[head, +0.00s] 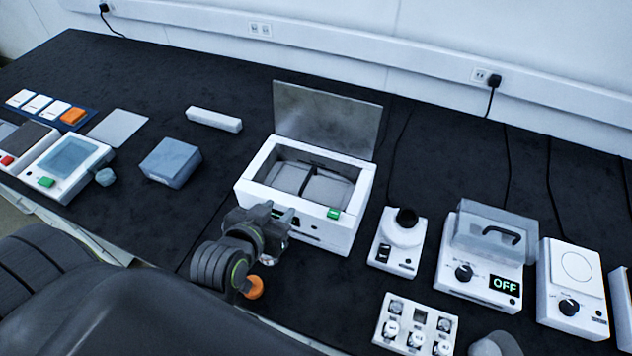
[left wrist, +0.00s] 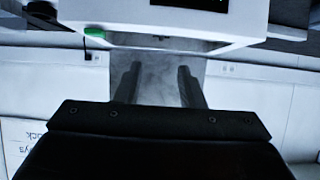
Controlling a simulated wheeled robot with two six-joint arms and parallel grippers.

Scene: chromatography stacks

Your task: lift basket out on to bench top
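A white box-shaped bath (head: 285,222) stands mid-bench with its lid (head: 328,118) raised at the back. A grey basket (head: 330,190) with a middle bar sits down inside it; its lower part is hidden by the walls. My left gripper (head: 284,216) is close to the bath's front left side, outside the opening and apart from the basket. In the left wrist view my left gripper (left wrist: 157,85) has its fingers spread with nothing between them. The bath (left wrist: 170,25) fills the top of that view, with its green switch at the left. My right gripper is not in view.
The dark bench top (head: 220,240) has a narrow clear strip left of the bath. A blue-grey block (head: 171,163) and a white bar (head: 214,120) lie farther left. A white device with a dark cup (head: 398,240) stands close on the right, beside a clear-lidded unit (head: 487,262).

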